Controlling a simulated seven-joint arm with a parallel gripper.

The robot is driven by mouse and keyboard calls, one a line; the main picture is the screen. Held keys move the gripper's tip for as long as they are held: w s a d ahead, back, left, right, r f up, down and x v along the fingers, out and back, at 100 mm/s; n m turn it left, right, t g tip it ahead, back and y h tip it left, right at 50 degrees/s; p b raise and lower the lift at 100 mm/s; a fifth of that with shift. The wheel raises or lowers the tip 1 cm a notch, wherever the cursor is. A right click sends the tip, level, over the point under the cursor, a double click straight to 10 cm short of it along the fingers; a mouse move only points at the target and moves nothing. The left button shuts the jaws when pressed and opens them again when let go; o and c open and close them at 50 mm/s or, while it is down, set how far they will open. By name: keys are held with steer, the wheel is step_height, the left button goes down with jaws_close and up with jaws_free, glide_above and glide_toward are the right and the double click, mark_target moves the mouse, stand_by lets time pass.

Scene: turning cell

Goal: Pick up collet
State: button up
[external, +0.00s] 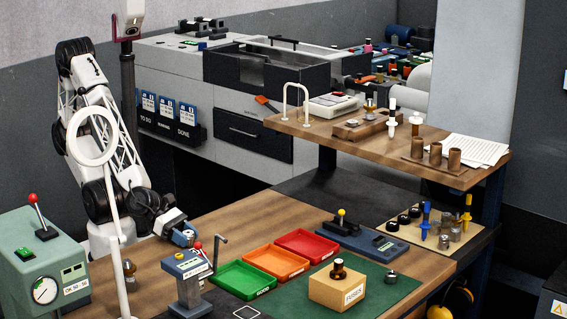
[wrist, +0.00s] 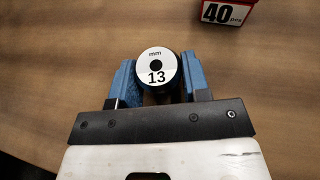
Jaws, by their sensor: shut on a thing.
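The collet (wrist: 157,62) shows in the wrist view as a round piece with a white face marked "mm 13" and a dark centre hole. My gripper (wrist: 157,75) has its two blue jaws closed on either side of it. In the external view my gripper (external: 184,236) is low over the left part of the wooden bench, behind the grey hand press. The collet is too small there to make out clearly. Whether it touches the bench cannot be told.
A grey press (external: 190,278) with a red-knobbed lever stands close in front of my gripper. Green (external: 244,279), orange (external: 278,262) and red (external: 308,244) trays lie to the right. A green gauge machine (external: 42,275) and a white ring lamp (external: 116,215) stand left. A red "40 pcs" box (wrist: 227,12) is ahead.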

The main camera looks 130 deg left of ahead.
mark_target(186, 232)
steer(key=shift+r, duration=0.1)
steer(key=shift+r, duration=1.8)
steer(key=s+r, duration=0.1)
steer(key=s, duration=1.2)
steer(key=shift+s, duration=0.4)
steer(key=shift+s, duration=0.2)
steer(key=shift+s+r, duration=0.1)
steer(key=shift+s, duration=0.7)
steer(key=shift+s, duration=0.1)
